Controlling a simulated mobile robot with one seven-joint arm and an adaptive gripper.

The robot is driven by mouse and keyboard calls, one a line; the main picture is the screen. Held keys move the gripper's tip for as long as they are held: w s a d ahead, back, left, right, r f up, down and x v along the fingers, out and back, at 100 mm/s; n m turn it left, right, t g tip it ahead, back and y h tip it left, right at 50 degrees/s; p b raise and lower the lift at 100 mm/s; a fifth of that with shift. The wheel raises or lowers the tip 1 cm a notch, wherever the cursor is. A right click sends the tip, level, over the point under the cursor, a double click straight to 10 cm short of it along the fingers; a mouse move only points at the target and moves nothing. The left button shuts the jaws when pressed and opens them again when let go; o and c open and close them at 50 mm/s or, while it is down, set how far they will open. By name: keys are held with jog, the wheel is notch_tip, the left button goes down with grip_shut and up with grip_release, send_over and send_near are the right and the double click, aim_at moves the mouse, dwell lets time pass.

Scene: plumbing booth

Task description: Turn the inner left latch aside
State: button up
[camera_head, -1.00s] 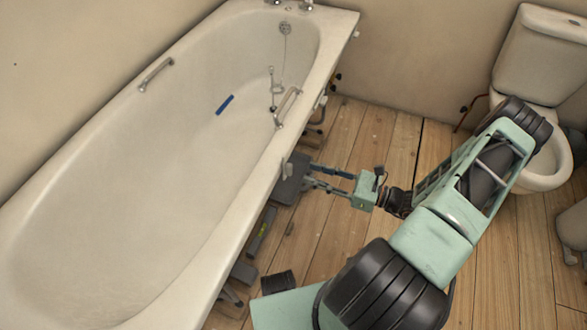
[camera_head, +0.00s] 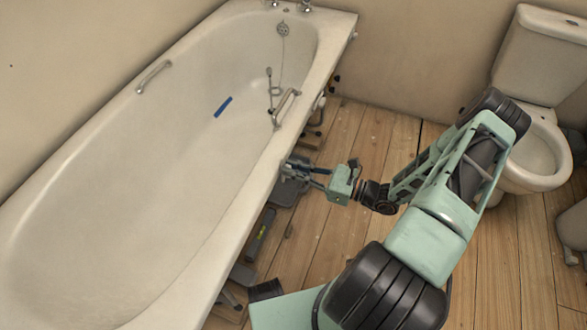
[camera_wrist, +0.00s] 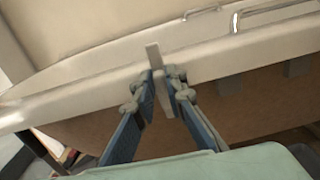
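A flat, pale latch (camera_wrist: 153,55) stands at the edge of the bath rim in the wrist view. It crosses the rim's edge and continues downward between my gripper's fingers. My gripper (camera_wrist: 162,78) has one finger on each side of the latch, with only a narrow gap between them. I cannot tell whether both fingers touch it. In the head view my gripper (camera_head: 288,167) reaches the bath's outer side, its fingertips close under the rim. The latch is hard to make out there. The bath (camera_head: 120,215) is white with a broad rim.
Grey tabs (camera_wrist: 230,86) hang below the rim to the right in the wrist view. A grab handle (camera_head: 285,107) is on the rim. Tools, including a spirit level (camera_head: 260,235), lie beside the bath. A toilet (camera_head: 535,150) stands right.

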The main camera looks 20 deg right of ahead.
grip_shut()
jog(key=shift+w+d+f+m+p, duration=0.15)
jog(key=shift+f+m, duration=0.1)
jog(key=shift+m, duration=2.6)
jog(key=shift+w+d+f+m+p, duration=0.1)
jog(key=shift+w+f+m, duration=0.15)
jog(key=shift+m, duration=2.65)
jog(key=shift+w+d+f+m+p, duration=0.15)
jog(key=shift+f+m, duration=0.15)
jog(key=shift+m, duration=2.55)
jog(key=o, duration=0.8)
grip_release()
